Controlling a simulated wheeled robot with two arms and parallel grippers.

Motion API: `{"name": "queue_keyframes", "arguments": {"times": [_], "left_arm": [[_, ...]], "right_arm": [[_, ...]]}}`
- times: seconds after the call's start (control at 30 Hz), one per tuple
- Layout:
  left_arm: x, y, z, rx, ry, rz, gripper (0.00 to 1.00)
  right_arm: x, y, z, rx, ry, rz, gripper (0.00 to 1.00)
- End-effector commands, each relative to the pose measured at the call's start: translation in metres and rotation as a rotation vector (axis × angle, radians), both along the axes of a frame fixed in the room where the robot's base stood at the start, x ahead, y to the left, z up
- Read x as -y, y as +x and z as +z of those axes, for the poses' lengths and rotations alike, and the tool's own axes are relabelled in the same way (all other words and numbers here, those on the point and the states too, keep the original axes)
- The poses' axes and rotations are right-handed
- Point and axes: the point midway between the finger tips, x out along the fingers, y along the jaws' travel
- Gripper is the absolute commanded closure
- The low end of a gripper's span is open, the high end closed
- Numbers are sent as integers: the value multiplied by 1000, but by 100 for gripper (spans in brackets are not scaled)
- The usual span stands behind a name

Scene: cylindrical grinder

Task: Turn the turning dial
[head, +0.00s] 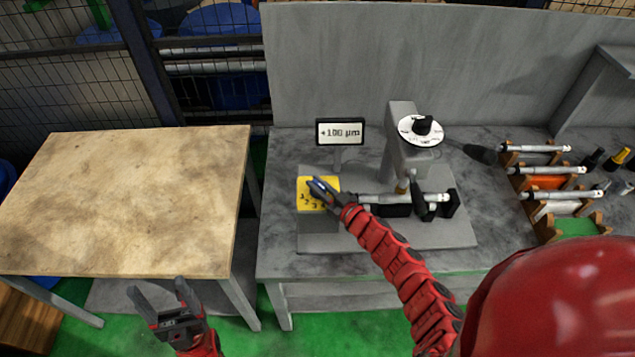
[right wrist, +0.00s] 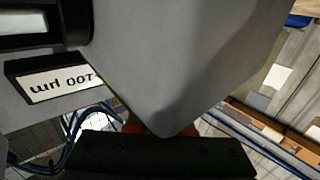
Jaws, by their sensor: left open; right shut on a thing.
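The turning dial with its yellow numbered face (head: 305,202) is on the grey block at the left of the grinder. My right gripper (head: 320,188) reaches it from the right and is shut on it, covering its middle and upper right. The dial's grasped part is mostly hidden. In the right wrist view a dark bar of my gripper (right wrist: 165,155) crosses the bottom, and the fingertips and dial cannot be made out. My left gripper (head: 160,295) is open and empty, low in front of the wooden table.
A display (head: 340,132) reading about 100 µm stands behind the dial; it is upside down in the right wrist view (right wrist: 55,82). A white round scale (head: 421,130) with a black knob tops the grinder column. The wooden table (head: 130,200) is bare.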

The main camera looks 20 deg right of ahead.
Motion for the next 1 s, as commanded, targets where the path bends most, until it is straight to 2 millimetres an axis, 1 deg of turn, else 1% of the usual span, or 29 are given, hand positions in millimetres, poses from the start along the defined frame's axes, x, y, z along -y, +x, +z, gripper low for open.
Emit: {"name": "queue_keyframes", "arguments": {"times": [0.03, 0.27, 0.67, 0.7, 0.83, 0.87, 1.0], "left_arm": [[0, 0, -2, 0, 0, 0, 28], [0, 0, -5, 0, 0, 0, 28], [0, 0, -5, 0, 0, 0, 28], [0, 0, -5, 0, 0, 0, 28], [0, 0, -5, 0, 0, 0, 28], [0, 0, -5, 0, 0, 0, 28], [0, 0, -5, 0, 0, 0, 28]], "right_arm": [[1, 0, -3, -4, -4, 15, 100], [0, 0, -2, -4, -1, 68, 100], [0, 0, -2, -3, -1, 77, 100], [0, 0, -2, -3, -1, 77, 78], [0, 0, -2, -2, -1, 77, 55], [0, 0, -2, -2, -1, 77, 50], [0, 0, -1, -1, 0, 78, 50]]}}
